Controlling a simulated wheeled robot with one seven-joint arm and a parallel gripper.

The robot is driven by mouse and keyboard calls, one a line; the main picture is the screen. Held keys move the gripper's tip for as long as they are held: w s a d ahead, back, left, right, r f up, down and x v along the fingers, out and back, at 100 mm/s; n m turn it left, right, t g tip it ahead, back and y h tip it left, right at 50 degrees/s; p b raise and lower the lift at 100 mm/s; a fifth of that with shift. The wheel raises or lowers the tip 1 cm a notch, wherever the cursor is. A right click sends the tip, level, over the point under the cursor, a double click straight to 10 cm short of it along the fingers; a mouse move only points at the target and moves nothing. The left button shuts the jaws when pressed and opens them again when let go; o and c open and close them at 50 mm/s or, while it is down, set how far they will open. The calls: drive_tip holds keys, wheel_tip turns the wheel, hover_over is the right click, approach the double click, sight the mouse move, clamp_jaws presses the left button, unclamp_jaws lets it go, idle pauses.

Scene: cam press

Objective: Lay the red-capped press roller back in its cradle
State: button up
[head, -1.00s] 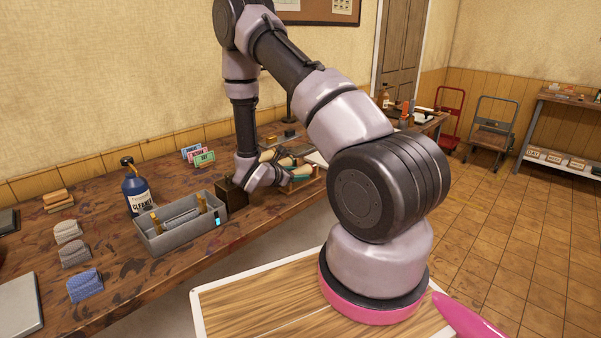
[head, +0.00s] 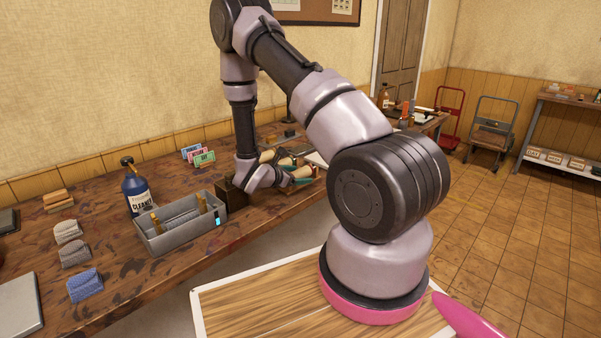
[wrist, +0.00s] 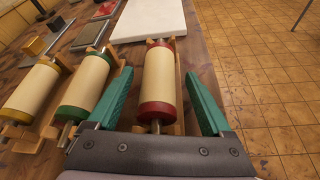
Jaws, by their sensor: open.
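The red-capped roller (wrist: 158,80) has a cream body and red end bands. In the wrist view it lies lengthwise between the two green fingers of my gripper (wrist: 160,75). The fingers are open, with a visible gap on each side of the roller. Wooden supports (wrist: 178,58) show beside and behind it; whether it is fully seated in them I cannot tell. In the head view my gripper (head: 300,181) is low over the bench, its tips partly hidden by my arm.
A green-banded roller (wrist: 86,83) and a yellow-banded roller (wrist: 34,88) lie close on the left in wooden holders. A pale slab (wrist: 150,18) lies beyond. On the bench stand a grey tray (head: 182,243) with brass posts and a blue cleaner bottle (head: 136,192).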

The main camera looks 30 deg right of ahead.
drive_tip(key=v, duration=1)
drive_tip(key=shift+s+a+r, duration=0.1)
drive_tip(key=shift+a+r, duration=0.05)
drive_tip(key=shift+a, duration=0.2)
drive_tip(key=s+d+r+m+g+y, duration=0.25)
drive_tip(key=s+r+m, duration=0.3)
drive_tip(key=r, duration=0.35)
drive_tip(key=s+d+r+m+g+y, duration=0.1)
drive_tip(key=s+d+r+m+g, duration=0.1)
drive_tip(key=s+r+m+g, duration=0.4)
drive_tip(key=s+a+r+m+t+y, duration=0.3)
drive_tip(key=r+m, duration=0.1)
drive_tip(key=r, duration=0.3)
drive_tip(key=s+a+r+m+t+y, duration=0.3)
drive_tip(key=s+r+m+y, duration=0.1)
drive_tip(key=r, duration=0.3)
drive_tip(key=s+a+r+m+t+y, duration=0.3)
drive_tip(key=a+r+m, duration=0.1)
drive_tip(key=r, duration=0.3)
drive_tip(key=shift+s+m+t+y, duration=0.35)
drive_tip(key=shift+r, duration=0.15)
